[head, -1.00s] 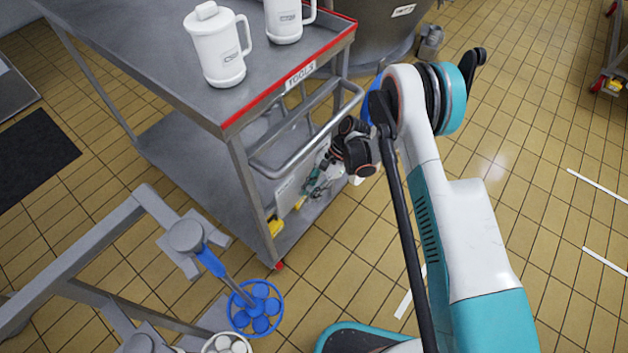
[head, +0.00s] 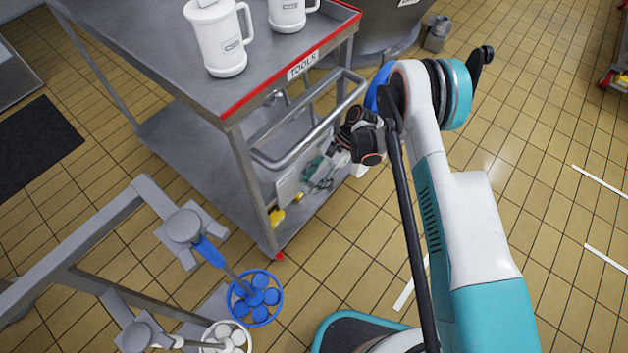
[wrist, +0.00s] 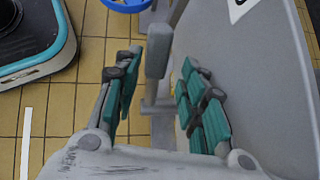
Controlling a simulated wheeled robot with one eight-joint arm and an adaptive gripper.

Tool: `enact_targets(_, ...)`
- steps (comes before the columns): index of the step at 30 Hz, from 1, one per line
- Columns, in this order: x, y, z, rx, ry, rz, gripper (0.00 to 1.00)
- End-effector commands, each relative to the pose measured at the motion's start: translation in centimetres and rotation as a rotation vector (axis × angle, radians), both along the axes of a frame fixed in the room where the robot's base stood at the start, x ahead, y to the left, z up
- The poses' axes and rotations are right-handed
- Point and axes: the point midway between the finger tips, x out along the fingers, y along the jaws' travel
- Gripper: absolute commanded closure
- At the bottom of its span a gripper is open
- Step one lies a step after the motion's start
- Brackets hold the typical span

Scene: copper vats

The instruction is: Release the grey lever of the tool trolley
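The tool trolley (head: 180,100) is a grey metal cart with a red front edge, a TOOLS label and a tubular handle. In the wrist view a grey lever (wrist: 158,50) stands on a grey bracket, between the two teal-padded fingers of my gripper (wrist: 160,68). The fingers are apart, with a gap showing on both sides of the lever. In the head view my gripper (head: 317,170) is low at the trolley's near end, beyond the handle and partly hidden by my wrist. I cannot pick out the lever in that view.
White mugs (head: 216,40) stand on the trolley top. A large vat (head: 375,25) is behind.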

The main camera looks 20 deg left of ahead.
Motion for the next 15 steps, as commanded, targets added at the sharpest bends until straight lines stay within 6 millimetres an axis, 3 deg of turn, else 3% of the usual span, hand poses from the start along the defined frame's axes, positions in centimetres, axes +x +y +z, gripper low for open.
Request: enact_targets(15,4.0,-2.9,4.7,0.0,0.0,-0.001,0.62)
